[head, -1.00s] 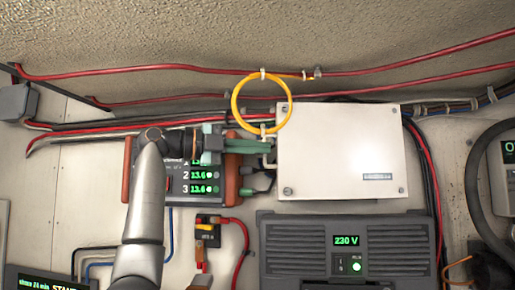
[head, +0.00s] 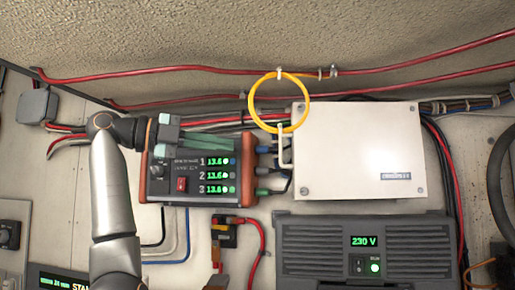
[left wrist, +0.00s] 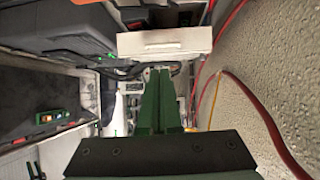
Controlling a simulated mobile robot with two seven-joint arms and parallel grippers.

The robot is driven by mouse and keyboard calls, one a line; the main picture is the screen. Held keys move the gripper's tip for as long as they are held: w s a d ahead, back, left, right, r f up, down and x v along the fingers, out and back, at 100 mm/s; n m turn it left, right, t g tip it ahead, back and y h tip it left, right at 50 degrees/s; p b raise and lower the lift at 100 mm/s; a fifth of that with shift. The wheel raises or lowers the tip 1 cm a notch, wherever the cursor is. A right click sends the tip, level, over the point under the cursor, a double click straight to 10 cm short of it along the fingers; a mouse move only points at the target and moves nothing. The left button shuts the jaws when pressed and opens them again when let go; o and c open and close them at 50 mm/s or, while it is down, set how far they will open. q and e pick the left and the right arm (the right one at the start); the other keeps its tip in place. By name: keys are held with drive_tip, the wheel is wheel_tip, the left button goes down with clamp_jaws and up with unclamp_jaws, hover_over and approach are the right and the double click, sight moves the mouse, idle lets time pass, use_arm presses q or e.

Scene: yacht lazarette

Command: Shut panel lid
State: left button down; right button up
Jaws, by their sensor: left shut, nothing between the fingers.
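The white panel lid (head: 360,150) is a flat square plate at the centre right of the head view, with a pale handle (head: 285,148) at its left edge. It faces me squarely and I see no open gap along its edges. In the left wrist view the white lid and handle (left wrist: 163,45) show edge-on beyond the fingers. My left gripper (head: 202,145) is shut and empty, with green fingers pointing right. It is left of the lid, clear of the handle, in front of the meter box. The fingers also show in the left wrist view (left wrist: 160,76). My right gripper is out of view.
An orange-ended meter box (head: 205,192) with green digits is behind my left gripper. A yellow cable loop (head: 307,100) hangs at the lid's upper left corner. A dark 230 V unit (head: 320,240) is below the lid. Red cables (head: 200,73) run above.

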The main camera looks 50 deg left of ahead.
use_arm(q)
drive_tip(key=s+d+n+t+y, duration=0.2)
drive_tip(key=d+n+y, duration=0.4)
drive_tip(key=d+y, duration=0.5)
approach(280, 144)
drive_tip(key=w+d, duration=0.3)
drive_tip(key=w, duration=0.1)
drive_tip(key=shift+n+h, duration=0.3)
drive_tip(key=shift+h, duration=0.1)
drive_tip(key=shift+w+a+f, duration=0.2)
drive_tip(key=shift+w+a, duration=0.5)
drive_tip(key=shift+a, duration=0.2)
drive_tip(key=shift+w+a+f, duration=0.2)
drive_tip(key=shift+w+a, duration=0.5)
drive_tip(key=shift+a, duration=0.25)
drive_tip(key=w+a+m+h, duration=0.1)
drive_tip(key=w+a+h, duration=0.1)
drive_tip(key=w+a, duration=0.2)
drive_tip(key=shift+a+r, duration=0.15)
drive_tip(key=shift+a, duration=0.65)
drive_tip(key=shift+d, duration=0.1)
